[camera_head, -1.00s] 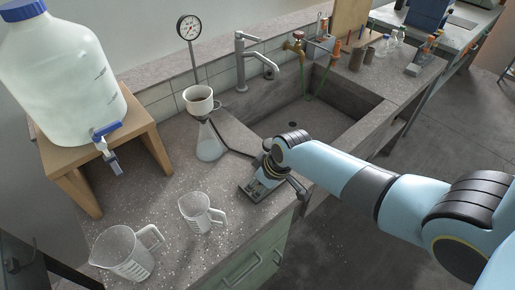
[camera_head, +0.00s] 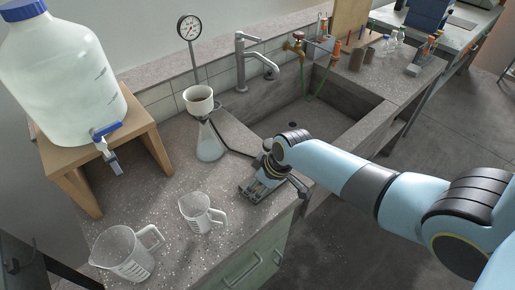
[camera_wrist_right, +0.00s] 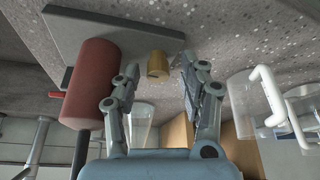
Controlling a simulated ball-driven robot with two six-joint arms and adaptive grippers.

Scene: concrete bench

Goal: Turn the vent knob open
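A small brass knob (camera_wrist_right: 157,65) stands on a grey base plate (camera_wrist_right: 110,32) in the right wrist view, beside a red cylinder (camera_wrist_right: 92,82). I take this brass piece to be the vent knob. My right gripper (camera_wrist_right: 158,75) is open, its two fingers apart on either side of the knob, with visible gaps and nothing held. In the head view my right gripper (camera_head: 258,184) is low over the bench near its front edge and hides the knob and most of the plate. My left gripper is not in view.
A filter flask (camera_head: 209,145) with a white funnel (camera_head: 199,100) stands behind the gripper, with a dark hose running toward it. Two clear beakers (camera_head: 126,252) (camera_head: 196,212) stand at the front left. The sink (camera_head: 310,118) lies behind my right arm.

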